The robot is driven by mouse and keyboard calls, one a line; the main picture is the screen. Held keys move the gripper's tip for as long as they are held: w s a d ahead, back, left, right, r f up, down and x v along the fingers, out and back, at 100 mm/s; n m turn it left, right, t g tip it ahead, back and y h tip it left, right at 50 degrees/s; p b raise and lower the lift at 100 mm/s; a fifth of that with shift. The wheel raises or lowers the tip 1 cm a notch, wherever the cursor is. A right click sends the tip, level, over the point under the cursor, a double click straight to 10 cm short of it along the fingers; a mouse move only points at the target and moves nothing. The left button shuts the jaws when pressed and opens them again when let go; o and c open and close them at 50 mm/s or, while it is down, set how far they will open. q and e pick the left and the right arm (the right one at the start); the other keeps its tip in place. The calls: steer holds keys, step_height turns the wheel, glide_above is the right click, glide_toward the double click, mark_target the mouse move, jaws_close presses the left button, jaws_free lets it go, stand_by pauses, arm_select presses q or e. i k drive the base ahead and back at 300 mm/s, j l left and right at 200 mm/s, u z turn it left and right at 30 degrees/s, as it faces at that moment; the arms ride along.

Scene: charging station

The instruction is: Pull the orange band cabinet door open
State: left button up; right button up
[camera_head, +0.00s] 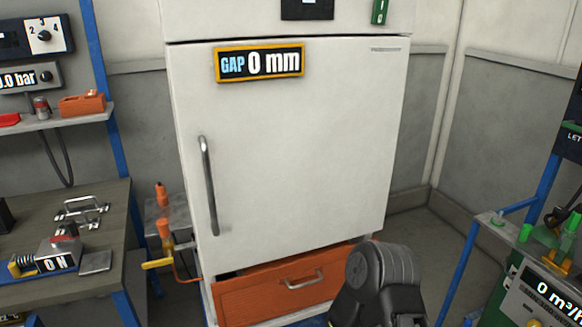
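The tall white cabinet door (300,155) stands in the middle of the view and looks shut. A sign with an orange frame (260,64) on its upper part reads "GAP 0 mm". A vertical metal handle (208,185) is on the door's left side, with nothing touching it. Below the door is an orange front panel (252,297) with its own small metal handle. A dark rounded part, apparently a link of my arm, covers the panel's right end. Neither of my grippers shows.
A workbench (112,225) with metal brackets and an "ON" box stands at the left, under a shelf (60,120). Orange and yellow fittings (162,225) sit close to the cabinet's left side. Green equipment with a display (548,295) and blue posts is at the right.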

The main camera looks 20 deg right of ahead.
mark_target(275, 169)
steer(key=i+j, duration=0.15)
steer(key=j, duration=0.15)
steer(key=i+j, duration=0.1)
steer(key=j, duration=0.2)
steer(key=z, duration=1.85)
